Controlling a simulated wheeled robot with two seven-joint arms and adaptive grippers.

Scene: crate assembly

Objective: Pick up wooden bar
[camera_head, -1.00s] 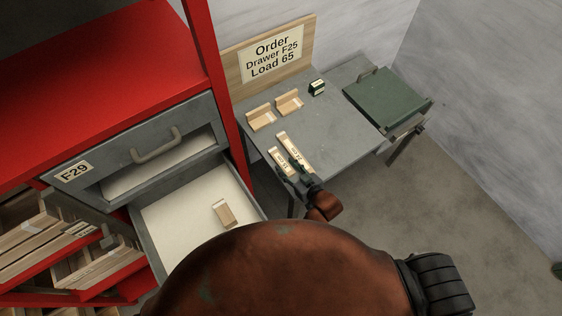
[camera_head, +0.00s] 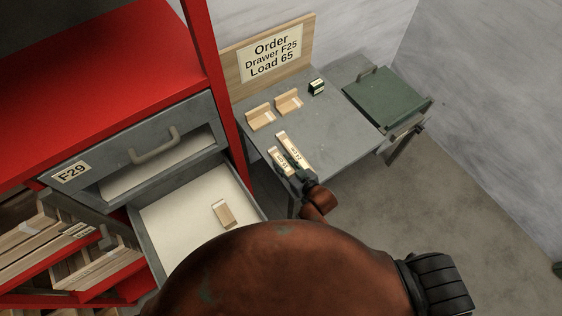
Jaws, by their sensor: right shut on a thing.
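Two pale wooden bars with small labels lie close side by side near the front edge of the grey table, a longer one (camera_head: 284,139) and a shorter one (camera_head: 275,155) to its left. My right gripper (camera_head: 287,158) is at these bars and is shut on a wooden bar. Its dark fingers cover part of both bars, so I cannot clearly tell which one is between them. My left gripper is not in view.
Two wooden angle pieces (camera_head: 261,118) and a small dark green box (camera_head: 317,87) stand on the grey table (camera_head: 340,135) before an order sign (camera_head: 272,55). A green case (camera_head: 388,98) is at right. An open drawer (camera_head: 170,235) holds a small wooden block (camera_head: 224,214).

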